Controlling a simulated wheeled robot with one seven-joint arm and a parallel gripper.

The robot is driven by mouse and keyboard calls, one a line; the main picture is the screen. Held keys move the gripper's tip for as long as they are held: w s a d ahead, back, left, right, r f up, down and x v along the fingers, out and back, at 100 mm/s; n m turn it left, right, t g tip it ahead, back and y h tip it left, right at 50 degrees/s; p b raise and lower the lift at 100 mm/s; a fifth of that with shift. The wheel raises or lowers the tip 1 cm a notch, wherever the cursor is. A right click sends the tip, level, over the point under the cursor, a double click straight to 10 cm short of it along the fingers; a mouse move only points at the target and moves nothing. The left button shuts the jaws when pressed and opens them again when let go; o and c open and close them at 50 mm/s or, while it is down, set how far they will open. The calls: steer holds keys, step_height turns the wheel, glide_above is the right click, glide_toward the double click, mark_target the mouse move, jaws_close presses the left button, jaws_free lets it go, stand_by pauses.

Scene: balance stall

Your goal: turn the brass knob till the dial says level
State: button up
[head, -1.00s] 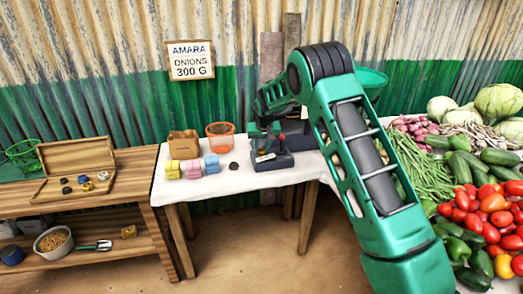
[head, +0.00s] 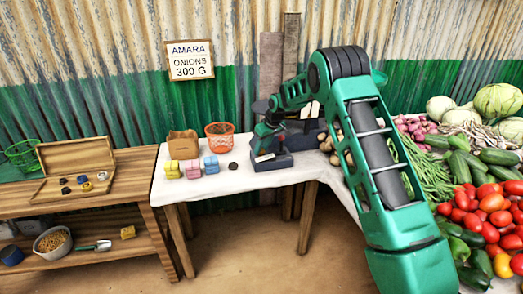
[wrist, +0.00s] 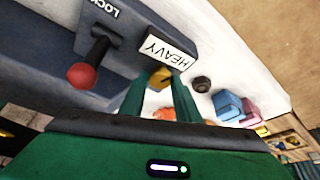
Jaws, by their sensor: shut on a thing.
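The balance (head: 270,161) is a dark grey-blue unit on the white-clothed table. In the wrist view its white dial card (wrist: 167,50) reads HEAVY. The brass knob (wrist: 160,77) shows as a small yellow patch just below the card, between the tips of my gripper (wrist: 160,92). My gripper is shut on the knob, and its fingers hide most of it. A lever with a red ball (wrist: 82,75) stands on the balance by the word LOCK. In the head view my gripper (head: 262,136) is at the balance, small and partly hidden.
Pink, blue and yellow blocks (head: 192,168), a dark round weight (head: 233,166), a brown container (head: 183,145) and an orange basket (head: 220,137) stand left of the balance. Vegetables (head: 480,210) fill the right. A sign (head: 189,60) reads AMARA ONIONS 300 G.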

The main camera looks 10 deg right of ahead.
steer(key=shift+w+d+n+y, duration=0.15)
steer(key=shift+n+y, duration=0.25)
steer(key=shift+n, duration=0.6)
steer(key=shift+d, duration=0.1)
steer(key=o, duration=1)
steer(key=shift+r, duration=0.1)
steer(key=v, duration=1)
steer(key=shift+r, duration=0.3)
steer(key=shift+d, duration=0.1)
